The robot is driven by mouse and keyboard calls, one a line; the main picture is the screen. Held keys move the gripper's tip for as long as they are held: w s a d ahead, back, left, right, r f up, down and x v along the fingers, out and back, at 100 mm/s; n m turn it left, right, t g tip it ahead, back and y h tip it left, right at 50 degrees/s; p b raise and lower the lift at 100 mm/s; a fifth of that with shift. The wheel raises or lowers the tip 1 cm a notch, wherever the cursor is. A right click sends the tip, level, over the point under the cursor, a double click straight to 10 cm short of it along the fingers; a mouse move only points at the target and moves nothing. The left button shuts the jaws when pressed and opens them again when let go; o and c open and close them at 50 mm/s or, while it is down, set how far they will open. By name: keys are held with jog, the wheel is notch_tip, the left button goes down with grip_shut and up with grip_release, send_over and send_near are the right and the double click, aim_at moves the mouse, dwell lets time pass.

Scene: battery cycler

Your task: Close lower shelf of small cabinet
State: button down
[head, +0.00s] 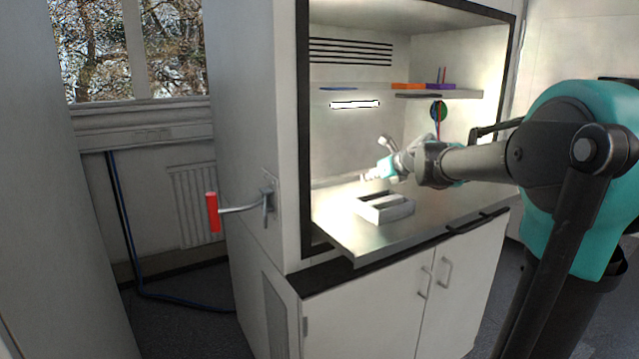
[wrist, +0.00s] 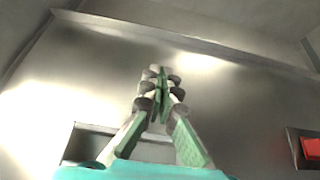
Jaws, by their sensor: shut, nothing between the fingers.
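The large pale cabinet (head: 262,130) has an open, lit bay with a metal work surface (head: 340,235) that juts out past its front. A small pale open-topped box (head: 388,214) with a divider sits on this surface. I cannot tell which part is the lower shelf of the small cabinet. My gripper (head: 372,172) is inside the bay, above and behind the box. In the wrist view my gripper (wrist: 159,76) has its green-padded fingers together and empty, in front of a bare metal surface. A pale recessed shape (wrist: 92,146) shows at lower left, partly hidden by the gripper.
A wall shelf (head: 450,94) in the bay holds an orange item (head: 408,86) and a purple item (head: 440,86). A lever with a red grip (head: 212,212) sticks out at the left. Closed doors (head: 390,300) are below. A red block (wrist: 311,149) shows at the wrist view's right.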

send_near(339, 183)
jog(key=f, duration=0.2)
jog(key=w+f, duration=0.1)
jog(key=shift+a, duration=0.3)
jog(key=w+a, duration=0.2)
jog(key=shift+w+f, duration=0.1)
jog(key=shift+w, duration=0.3)
jog(key=shift+w+a, duration=0.2)
jog(key=shift+w, duration=0.2)
